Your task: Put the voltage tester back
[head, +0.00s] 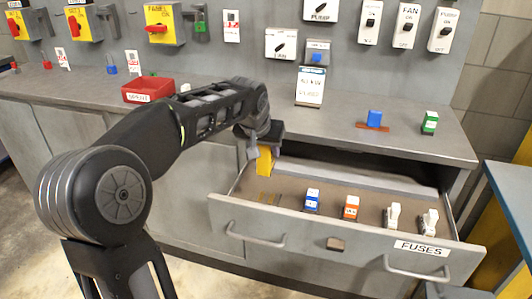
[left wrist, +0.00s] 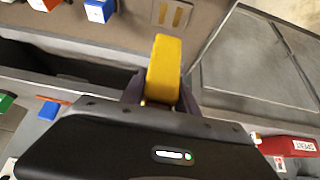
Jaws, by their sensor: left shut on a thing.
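My left gripper (head: 254,153) is shut on a yellow voltage tester (head: 264,163) and holds it above the left end of the open drawer (head: 300,226). In the left wrist view the yellow tester (left wrist: 164,66) sticks out between the dark fingers of the gripper (left wrist: 160,92). A pale marked spot with two slots (left wrist: 173,14) lies on the drawer floor just beyond the tester's tip. In the head view this spot shows as yellowish marks (head: 268,198) below the tester. The tester's gripped part is hidden by the fingers.
A blue fuse (head: 312,199), an orange fuse (head: 351,207) and two white ones (head: 392,216) stand in the drawer, right of the marks. A red box (head: 147,89), a blue block (head: 374,118) and a green block (head: 429,122) are on the counter (head: 340,125).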

